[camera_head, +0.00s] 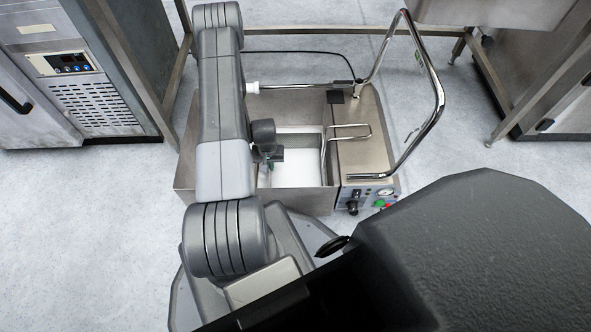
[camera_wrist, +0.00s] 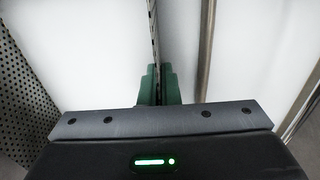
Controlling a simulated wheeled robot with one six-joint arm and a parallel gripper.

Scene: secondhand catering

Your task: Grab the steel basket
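The steel basket (camera_head: 350,131) shows in the head view mainly by its wire loop handle, at the right of an open steel basin. In the wrist view, a thin perforated steel wall (camera_wrist: 154,35), which looks like part of the basket, runs down between my green fingertips. My gripper (camera_wrist: 160,85) has its fingers close together, one on each side of this wall, and appears shut on it. In the head view my gripper (camera_head: 268,168) points down into the basin, partly hidden by my arm. Much of the basket is hidden there.
The steel machine (camera_head: 360,140) around the basin has a control panel (camera_head: 367,198) and a tall chrome rail (camera_head: 432,85) at its right. A cabinet (camera_head: 90,80) stands at the left and steel table legs (camera_head: 490,85) at the right. Grey floor is clear at the lower left.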

